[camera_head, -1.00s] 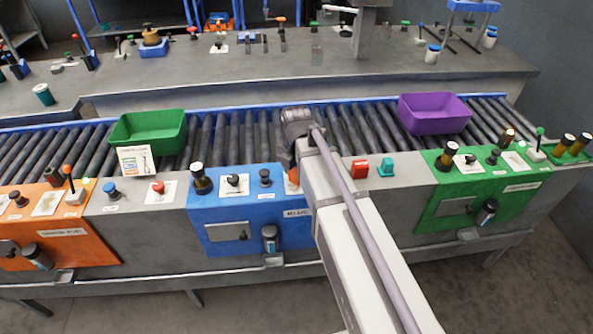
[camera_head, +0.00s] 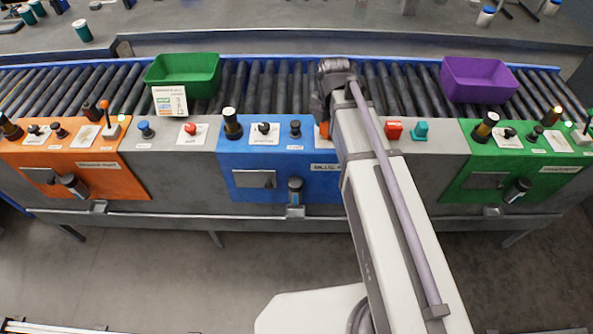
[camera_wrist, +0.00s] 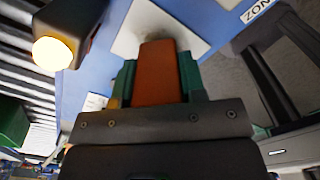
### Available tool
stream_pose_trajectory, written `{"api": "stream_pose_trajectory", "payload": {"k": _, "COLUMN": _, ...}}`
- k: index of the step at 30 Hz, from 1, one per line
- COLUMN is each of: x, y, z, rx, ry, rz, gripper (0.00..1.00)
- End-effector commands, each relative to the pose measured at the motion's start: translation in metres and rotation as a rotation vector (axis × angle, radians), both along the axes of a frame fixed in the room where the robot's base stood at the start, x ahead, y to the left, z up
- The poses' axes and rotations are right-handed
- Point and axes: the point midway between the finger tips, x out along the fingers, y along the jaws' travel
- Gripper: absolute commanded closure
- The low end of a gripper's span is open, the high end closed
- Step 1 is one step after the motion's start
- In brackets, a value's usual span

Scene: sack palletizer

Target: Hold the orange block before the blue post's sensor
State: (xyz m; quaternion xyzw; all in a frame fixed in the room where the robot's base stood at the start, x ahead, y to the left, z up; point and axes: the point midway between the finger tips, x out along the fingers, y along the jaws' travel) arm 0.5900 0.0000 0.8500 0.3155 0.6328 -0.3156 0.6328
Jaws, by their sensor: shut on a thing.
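The orange block (camera_wrist: 157,88) is clamped between the green fingers of my gripper (camera_wrist: 158,72) in the wrist view. Its far end is over a white plate (camera_wrist: 127,38) on a blue surface; I cannot tell whether they touch. In the head view only a small orange patch (camera_head: 323,131) shows beside my arm, at the right of the blue post (camera_head: 230,185); my fingers are hidden there. The blue post carries a lamp (camera_head: 232,125), a black knob (camera_head: 264,128) and a dark front cylinder (camera_head: 295,190). I cannot tell which part is the sensor.
The roller conveyor (camera_head: 250,88) behind carries a green bin (camera_head: 183,75) and a purple bin (camera_head: 480,80). An orange panel (camera_head: 115,175) stands left, a green panel (camera_head: 485,180) right. Red (camera_head: 394,130) and teal (camera_head: 420,131) pieces sit right of my arm. A lit lamp (camera_wrist: 52,53) is close by.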

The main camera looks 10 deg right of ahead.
Motion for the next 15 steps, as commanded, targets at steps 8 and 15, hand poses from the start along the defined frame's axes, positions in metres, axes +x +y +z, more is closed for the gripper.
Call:
{"api": "stream_pose_trajectory", "payload": {"k": 8, "x": 0.000, "y": 0.000, "z": 0.001, "rx": 0.000, "ry": 0.000, "rz": 0.000, "gripper": 0.86}}
{"api": "stream_pose_trajectory", "payload": {"k": 15, "x": 0.000, "y": 0.000, "z": 0.030, "rx": 0.000, "ry": 0.000, "rz": 0.000, "gripper": 0.86}}
